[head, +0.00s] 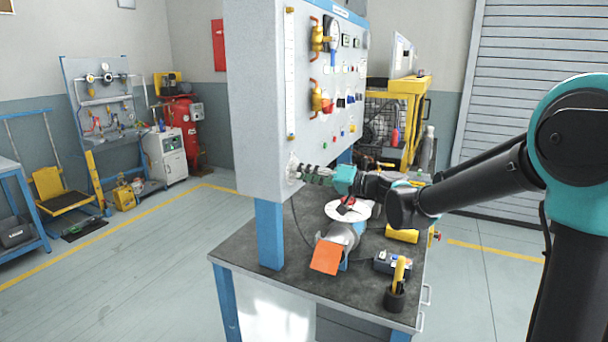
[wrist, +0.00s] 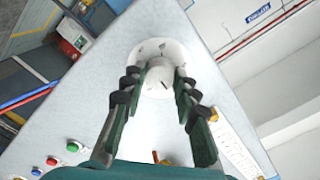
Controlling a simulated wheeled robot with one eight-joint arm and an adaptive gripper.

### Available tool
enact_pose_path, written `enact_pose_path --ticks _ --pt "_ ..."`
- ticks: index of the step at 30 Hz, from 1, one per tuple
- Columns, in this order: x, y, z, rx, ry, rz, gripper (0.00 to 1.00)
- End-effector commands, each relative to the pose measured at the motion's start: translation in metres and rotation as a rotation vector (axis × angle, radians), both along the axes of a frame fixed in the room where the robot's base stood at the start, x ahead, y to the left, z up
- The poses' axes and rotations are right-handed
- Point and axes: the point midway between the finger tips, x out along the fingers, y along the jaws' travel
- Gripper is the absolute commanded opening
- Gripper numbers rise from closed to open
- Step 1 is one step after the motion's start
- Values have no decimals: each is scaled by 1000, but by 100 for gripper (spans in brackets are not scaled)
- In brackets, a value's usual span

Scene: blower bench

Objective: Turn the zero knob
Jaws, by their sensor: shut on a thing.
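The zero knob (wrist: 157,80) is a small pale round knob on a white round plate, low on the grey panel face. In the head view the knob (head: 292,168) shows at the panel's lower left corner, partly covered by my fingers. My gripper (wrist: 159,84) has one finger on each side of the knob and is shut on it. In the head view my gripper (head: 305,172) reaches in from the right, level with the knob. A dark mark shows on the knob's face. The exact finger contact is hard to make out.
The grey panel (head: 257,110) carries yellow valves (head: 317,97), a round gauge (head: 333,28) and several coloured buttons. Below, the dark bench (head: 252,262) holds a blower with an orange outlet (head: 326,257), a meter box (head: 393,262) and a black cup (head: 395,299).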

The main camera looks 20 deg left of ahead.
Motion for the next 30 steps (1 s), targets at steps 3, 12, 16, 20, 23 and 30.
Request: enact_pose_path --ticks 3,12,16,20,23,30 --pt "0 0 0 6 81 -1 0" --pt "0 0 0 30 358 -1 0" --pt "0 0 0 41 481 -1 0" --pt "0 0 0 51 605 -1 0" --pt "0 0 1 60 699 -1 0" --pt "0 0 1 79 926 -1 0"
